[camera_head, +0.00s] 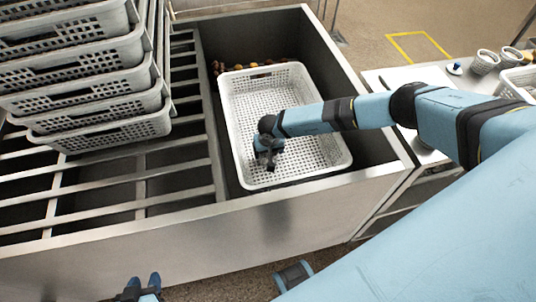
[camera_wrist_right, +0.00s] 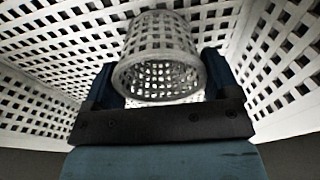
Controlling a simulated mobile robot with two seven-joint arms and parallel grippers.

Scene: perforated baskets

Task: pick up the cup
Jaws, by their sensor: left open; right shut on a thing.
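In the right wrist view, a pale grey perforated cup (camera_wrist_right: 160,62) is between the two fingers of my right gripper (camera_wrist_right: 160,80), its round open rim facing the camera. My right gripper is shut on it, inside a white perforated basket (camera_wrist_right: 285,62). In the head view, my right gripper (camera_head: 268,158) is low inside the basket (camera_head: 234,125), near its front left part; the cup cannot be made out there. My left gripper (camera_head: 143,284) is open and empty at the bottom edge of the head view, in front of the metal counter.
The basket sits in a dark metal sink-like bay (camera_head: 225,45). Stacked white baskets (camera_head: 90,85) stand on the slatted rack (camera_head: 140,190) to the left. More small perforated cups (camera_head: 485,62) and another white basket (camera_head: 520,82) stand on the right-hand table.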

